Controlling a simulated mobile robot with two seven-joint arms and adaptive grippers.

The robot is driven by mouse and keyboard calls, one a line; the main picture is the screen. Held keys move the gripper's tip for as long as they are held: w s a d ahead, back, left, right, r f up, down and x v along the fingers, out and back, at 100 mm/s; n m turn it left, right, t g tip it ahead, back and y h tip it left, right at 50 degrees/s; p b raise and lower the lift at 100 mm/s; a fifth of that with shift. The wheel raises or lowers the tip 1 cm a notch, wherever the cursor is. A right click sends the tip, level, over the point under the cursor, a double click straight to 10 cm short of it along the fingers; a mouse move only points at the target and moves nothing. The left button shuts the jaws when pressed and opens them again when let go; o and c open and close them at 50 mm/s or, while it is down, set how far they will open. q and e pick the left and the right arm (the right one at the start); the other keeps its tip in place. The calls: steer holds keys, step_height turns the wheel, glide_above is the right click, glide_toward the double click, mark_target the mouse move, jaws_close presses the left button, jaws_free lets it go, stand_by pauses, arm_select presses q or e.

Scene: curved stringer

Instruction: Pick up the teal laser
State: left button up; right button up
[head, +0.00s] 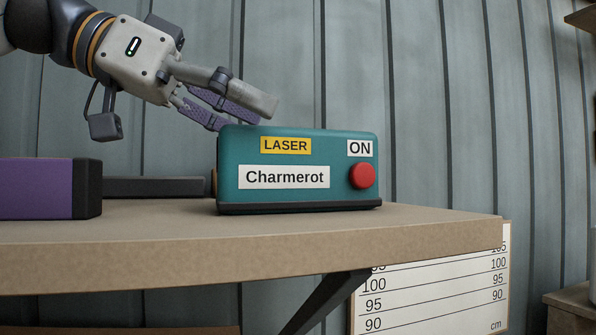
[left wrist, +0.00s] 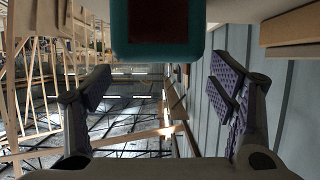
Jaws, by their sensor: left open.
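The teal laser (head: 298,168) is a box with a yellow LASER label, a Charmerot label, an ON label and a red button. It sits upright on the wooden shelf (head: 400,225), near its right end. My left gripper (head: 252,112) is open and empty, just above and behind the laser's top left edge. Its fingers point down to the right, and the laser hides part of the lower finger. In the left wrist view the laser (left wrist: 203,20) shows at the top centre, beyond the two open fingers (left wrist: 160,85). My right gripper is not in view.
A purple box (head: 35,188) with a dark end stands on the shelf to the left. A dark bar (head: 155,187) lies behind, between it and the laser. A measuring chart (head: 430,285) and a dark bracket (head: 328,298) are below the shelf. A corrugated wall (head: 440,110) stands behind.

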mark_target(279, 130)
arm_select(q)
steer(key=x, duration=0.4)
steer(key=shift+s+f, duration=0.1)
steer(key=shift+f, duration=0.1)
steer(key=c, duration=1.7)
steer(key=shift+r, duration=0.1)
